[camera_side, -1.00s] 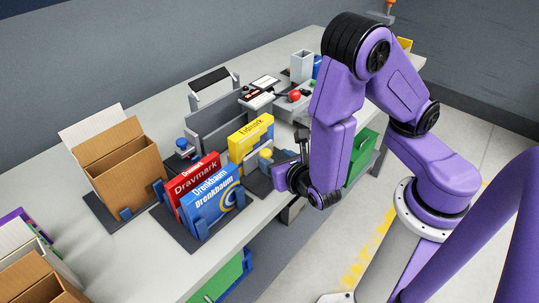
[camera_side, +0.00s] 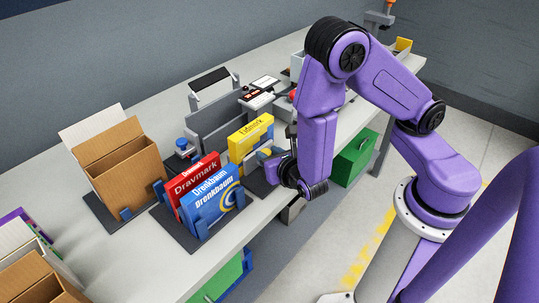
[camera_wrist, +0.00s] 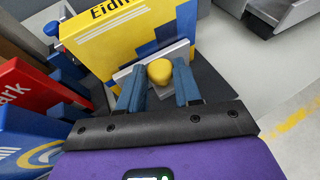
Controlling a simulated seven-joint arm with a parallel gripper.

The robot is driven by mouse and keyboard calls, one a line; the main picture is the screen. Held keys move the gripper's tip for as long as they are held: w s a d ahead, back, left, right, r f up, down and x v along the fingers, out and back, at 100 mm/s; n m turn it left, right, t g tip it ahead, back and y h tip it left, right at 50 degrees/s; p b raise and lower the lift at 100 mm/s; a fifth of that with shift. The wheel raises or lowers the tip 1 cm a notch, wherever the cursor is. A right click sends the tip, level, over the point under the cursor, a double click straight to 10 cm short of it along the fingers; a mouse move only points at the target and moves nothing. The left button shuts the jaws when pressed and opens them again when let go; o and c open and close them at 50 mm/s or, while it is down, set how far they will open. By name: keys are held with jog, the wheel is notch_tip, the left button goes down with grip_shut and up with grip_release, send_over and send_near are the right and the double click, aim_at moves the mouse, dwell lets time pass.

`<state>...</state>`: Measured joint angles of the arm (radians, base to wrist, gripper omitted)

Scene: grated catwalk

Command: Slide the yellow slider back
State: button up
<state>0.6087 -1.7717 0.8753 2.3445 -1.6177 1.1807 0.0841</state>
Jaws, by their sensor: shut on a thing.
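The yellow slider's rounded knob (camera_wrist: 159,72) shows in the wrist view, in front of a light grey plate (camera_wrist: 178,52) at the foot of the yellow box. My gripper (camera_wrist: 158,82) is shut on this knob, with one blue-grey finger on each side of it. In the side view my gripper (camera_side: 270,157) is low at the table's front edge, beside the yellow box. The knob is mostly hidden there by the fingers, and the slider's track cannot be made out.
The yellow box (camera_side: 251,135) stands upright just behind the knob. A red box (camera_side: 195,175) and a blue box (camera_side: 213,196) stand in holders to the left. An open cardboard box (camera_side: 120,160) is farther left. A green drawer (camera_side: 355,157) hangs below the table.

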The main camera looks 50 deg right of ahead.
jog(key=shift+s, duration=0.9)
jog(key=o, duration=1)
jog(key=shift+s+a+r, duration=0.25)
jog(key=shift+s+a, duration=0.05)
jog(key=shift+s, duration=0.2)
jog(key=v, duration=1.6)
jog(key=shift+s+d+r, duration=0.1)
jog(key=shift+d+r, duration=0.05)
